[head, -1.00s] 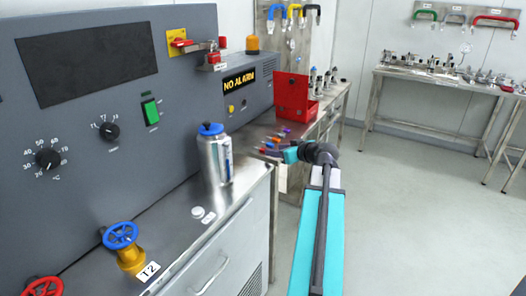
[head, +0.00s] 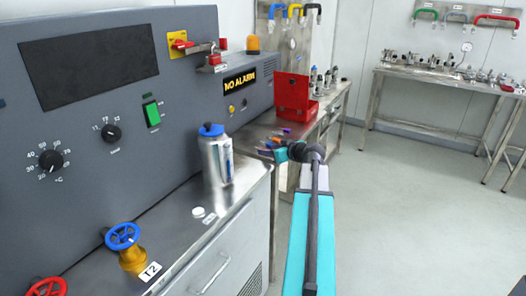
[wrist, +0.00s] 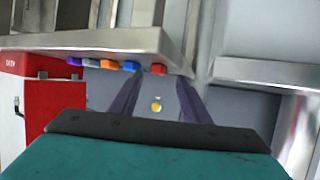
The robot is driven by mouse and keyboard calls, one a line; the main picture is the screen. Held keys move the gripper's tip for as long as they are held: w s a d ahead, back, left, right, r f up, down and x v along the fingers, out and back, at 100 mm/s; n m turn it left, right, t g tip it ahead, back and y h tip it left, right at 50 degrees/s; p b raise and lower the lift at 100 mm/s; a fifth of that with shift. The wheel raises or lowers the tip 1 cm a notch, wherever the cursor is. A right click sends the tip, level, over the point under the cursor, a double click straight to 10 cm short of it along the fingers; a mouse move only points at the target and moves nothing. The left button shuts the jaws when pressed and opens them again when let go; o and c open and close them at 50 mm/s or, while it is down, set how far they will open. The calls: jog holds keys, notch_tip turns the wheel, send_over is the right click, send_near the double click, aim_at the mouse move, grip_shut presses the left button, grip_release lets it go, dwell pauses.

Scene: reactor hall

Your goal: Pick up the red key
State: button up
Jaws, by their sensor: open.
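In the wrist view the red key (wrist: 158,69) is at the right end of a row of coloured keys, by a steel edge. My gripper (wrist: 157,90) is open and empty. Its two dark fingers point towards the row, and the red key shows between and just beyond their tips. I cannot tell how large the gap to it is. In the head view my gripper (head: 264,152) is at the near end of the key row on the steel bench, and it hides the red key there.
Orange (wrist: 109,65), blue and purple keys sit close beside the red one. An open red box (head: 292,93) stands beyond them on the bench. A steel bottle with a blue cap (head: 215,160) stands on the nearer counter. The floor at right is clear.

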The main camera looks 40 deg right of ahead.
jog(key=shift+x, duration=1.55)
grip_shut()
